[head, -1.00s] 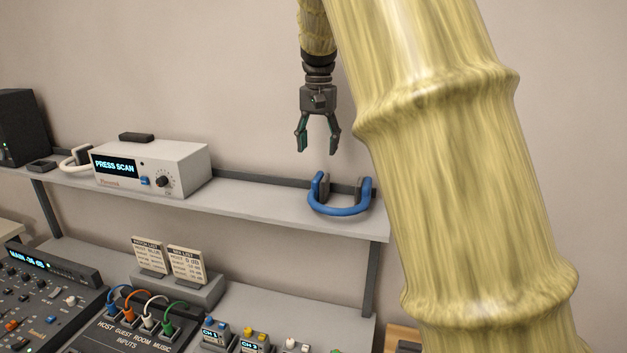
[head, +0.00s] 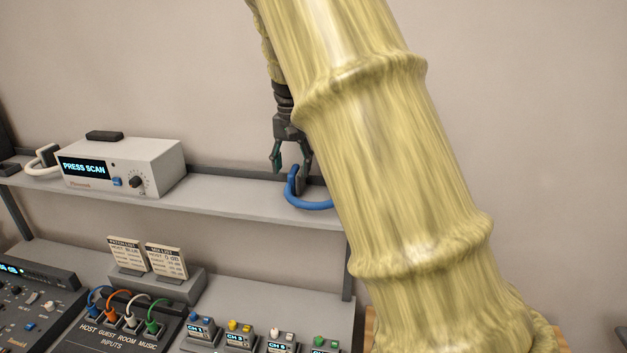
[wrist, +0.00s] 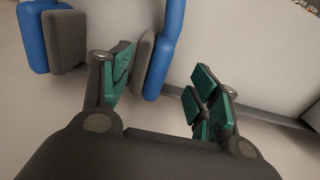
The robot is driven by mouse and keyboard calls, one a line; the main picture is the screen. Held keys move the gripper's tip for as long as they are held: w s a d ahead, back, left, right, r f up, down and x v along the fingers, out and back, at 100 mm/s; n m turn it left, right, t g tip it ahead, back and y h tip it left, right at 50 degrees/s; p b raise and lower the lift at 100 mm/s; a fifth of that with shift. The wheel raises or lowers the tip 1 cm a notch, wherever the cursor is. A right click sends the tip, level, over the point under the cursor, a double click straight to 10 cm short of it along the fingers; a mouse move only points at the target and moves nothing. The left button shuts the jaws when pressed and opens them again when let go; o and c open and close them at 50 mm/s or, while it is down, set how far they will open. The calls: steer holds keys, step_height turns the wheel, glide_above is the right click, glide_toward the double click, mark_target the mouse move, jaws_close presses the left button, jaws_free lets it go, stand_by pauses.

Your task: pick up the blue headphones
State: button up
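The blue headphones (head: 309,205) rest on the upper shelf in the head view. My own arm hides their right part. My gripper (head: 291,162) points down just above them, with its fingers apart. In the wrist view, my gripper (wrist: 164,92) is open, with green finger pads. The headphones (wrist: 168,42) show there as two blue sides with grey ear pads. One ear cup appears in the gap between my fingers, and the left finger appears between the two grey pads. I see no finger closed on them; exact contact cannot be told.
The shelf (head: 230,200) also bears a white scanner box (head: 150,165) and white headphones (head: 42,160) to the left. Below are two list cards (head: 165,262), a patch box with coloured cables (head: 125,322) and a mixer (head: 30,310). The shelf between scanner and blue headphones is clear.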

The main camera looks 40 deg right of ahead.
steer(key=shift+s+f+p, duration=0.35)
steer(key=shift+s+f, duration=0.15)
steer(key=shift+s, duration=0.3)
steer(key=shift+s+f, duration=0.1)
steer(key=shift+s, duration=0.25)
steer(key=shift+w+f, duration=0.45)
steer(key=shift+w, duration=0.35)
steer(key=shift+c, duration=1.2)
steer(key=shift+s+r, duration=0.3)
steer(key=shift+s, duration=0.25)
steer(key=c, duration=1)
steer(key=shift+w+f, duration=0.15)
steer(key=shift+w, duration=0.05)
steer(key=shift+c, duration=0.4)
